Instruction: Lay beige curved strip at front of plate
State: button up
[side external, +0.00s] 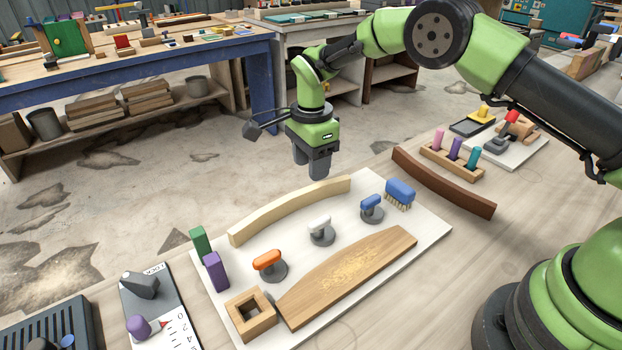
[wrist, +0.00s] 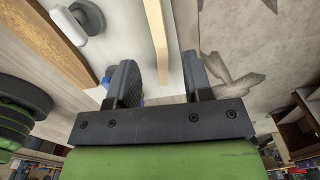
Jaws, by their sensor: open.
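The beige curved strip (side external: 290,209) lies on the white plate (side external: 418,235), along its far long edge in the side view. In the wrist view the beige strip (wrist: 155,32) runs up from just ahead of the fingers. My gripper (side external: 314,172) points down near the right half of the strip, apart from it as far as I can tell. In the wrist view my gripper (wrist: 160,72) is open, with nothing between its two fingers.
The plate also carries a wooden board (side external: 345,275), orange (side external: 268,260), white (side external: 320,226) and blue (side external: 371,203) handles, a blue brush (side external: 400,192), a square wooden frame (side external: 250,314), and green (side external: 200,243) and purple (side external: 215,270) blocks. A dark brown curved strip (side external: 443,184) lies right of the plate.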

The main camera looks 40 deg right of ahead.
jog(key=shift+r, duration=2.1)
jog(key=s+d+r+n+t+y, duration=0.1)
jog(key=s+d+r+n+t, duration=0.15)
jog(key=s+r, duration=0.45)
jog(key=s+d+r+n+t, duration=0.1)
jog(key=s+r+n, duration=0.25)
jog(key=r, duration=0.75)
jog(key=s+d+n+t+y, duration=0.1)
jog(key=s+n+t, duration=0.2)
jog(key=s+n, duration=0.5)
jog(key=s, duration=0.9)
jog(key=shift+s+r+n+t, duration=0.2)
jog(key=shift+s+n+t, duration=0.15)
jog(key=shift+n, duration=0.05)
